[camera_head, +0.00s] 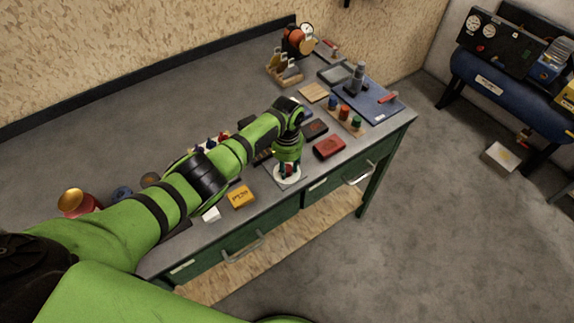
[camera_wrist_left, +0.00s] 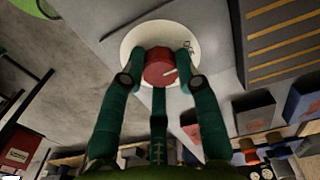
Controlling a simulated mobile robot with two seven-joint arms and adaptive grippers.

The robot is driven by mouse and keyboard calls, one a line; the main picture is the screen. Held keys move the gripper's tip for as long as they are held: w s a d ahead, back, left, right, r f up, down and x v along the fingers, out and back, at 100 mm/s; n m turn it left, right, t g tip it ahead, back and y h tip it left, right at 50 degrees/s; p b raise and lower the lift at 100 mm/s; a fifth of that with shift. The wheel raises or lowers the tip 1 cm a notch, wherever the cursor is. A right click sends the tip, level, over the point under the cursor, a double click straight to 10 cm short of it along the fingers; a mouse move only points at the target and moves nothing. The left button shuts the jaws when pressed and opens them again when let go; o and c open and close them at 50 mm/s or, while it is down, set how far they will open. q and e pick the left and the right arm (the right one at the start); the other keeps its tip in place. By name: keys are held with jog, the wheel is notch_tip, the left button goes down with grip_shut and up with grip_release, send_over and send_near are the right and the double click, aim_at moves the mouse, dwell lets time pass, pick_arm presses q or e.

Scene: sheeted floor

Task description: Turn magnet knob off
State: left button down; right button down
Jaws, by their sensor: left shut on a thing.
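A red knob (camera_wrist_left: 158,68) with a white pointer line sits on a round white dial plate (camera_wrist_left: 133,38) in the left wrist view. The dial plate also shows near the front edge of the workbench in the head view (camera_head: 287,181). My left gripper (camera_wrist_left: 159,72) has its green fingers around the red knob and is shut on it. In the head view my left gripper (camera_head: 288,170) points down onto the dial and hides most of the knob. The pointer line slants toward lettering on the dial, which is too small to read surely. My right gripper is not in view.
A yellow box (camera_head: 241,196) lies left of the dial, and a red box (camera_head: 329,147) lies right of it. A blue board (camera_head: 375,105) with tools lies at the bench's right end. A blue compressor (camera_head: 500,85) stands at the far right.

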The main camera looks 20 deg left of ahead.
aim_at(287, 168)
pick_arm(q)
jog(key=c, duration=0.9)
grip_release()
jog(key=shift+r, duration=0.1)
notch_tip(287, 168, up, 12)
